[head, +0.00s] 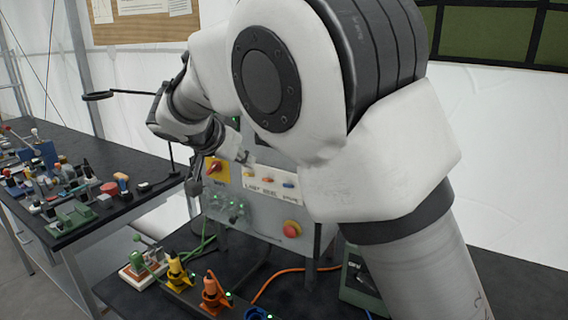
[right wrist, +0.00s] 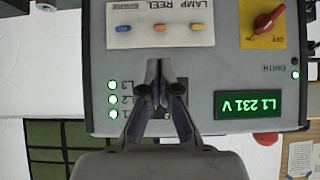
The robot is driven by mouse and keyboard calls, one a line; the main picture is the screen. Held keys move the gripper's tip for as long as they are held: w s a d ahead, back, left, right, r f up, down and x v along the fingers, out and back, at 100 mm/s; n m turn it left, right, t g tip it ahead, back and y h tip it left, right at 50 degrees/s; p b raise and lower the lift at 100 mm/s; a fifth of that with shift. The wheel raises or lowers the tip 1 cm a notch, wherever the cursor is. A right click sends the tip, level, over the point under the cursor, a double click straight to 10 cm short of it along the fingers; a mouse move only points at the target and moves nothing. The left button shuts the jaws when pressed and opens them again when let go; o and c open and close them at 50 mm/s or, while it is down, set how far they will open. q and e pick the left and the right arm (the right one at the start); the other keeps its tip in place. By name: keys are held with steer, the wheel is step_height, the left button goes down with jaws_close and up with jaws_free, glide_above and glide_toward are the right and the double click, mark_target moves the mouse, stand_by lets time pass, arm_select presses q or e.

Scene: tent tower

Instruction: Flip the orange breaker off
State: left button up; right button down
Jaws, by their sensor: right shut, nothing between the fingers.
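The orange breaker (head: 267,181) is the middle one of three small coloured levers on the grey panel box in the head view. In the right wrist view, which is upside down, the orange breaker (right wrist: 160,27) sits between a blue lever (right wrist: 124,28) and a yellow lever (right wrist: 197,27) on a white labelled strip. My right gripper (right wrist: 158,72) is shut and empty in front of the panel, below the orange lever in that picture and apart from it. In the head view my right arm hides much of the gripper. My left gripper is not in view.
A red rotary switch (right wrist: 268,18) on a yellow plate, a green display (right wrist: 246,104) and a red button (head: 291,229) are on the panel. Yellow (head: 177,270) and orange (head: 214,293) connectors stand before the box. A cluttered table (head: 110,213) is at left.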

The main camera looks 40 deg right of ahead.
mark_target(268, 180)
steer(key=p+x, duration=0.3)
steer(key=x, duration=0.4)
steer(key=shift+w+d+f, duration=0.1)
steer(key=shift+d, duration=0.25)
steer(key=shift+w+d+f, duration=0.15)
steer(key=shift+d+f, duration=0.2)
steer(key=shift+d, duration=0.05)
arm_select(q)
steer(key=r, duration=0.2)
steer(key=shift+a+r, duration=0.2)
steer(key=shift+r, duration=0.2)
arm_select(e)
steer(key=shift+a, duration=0.1)
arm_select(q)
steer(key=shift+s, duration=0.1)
arm_select(e)
steer(key=shift+a+r, duration=0.1)
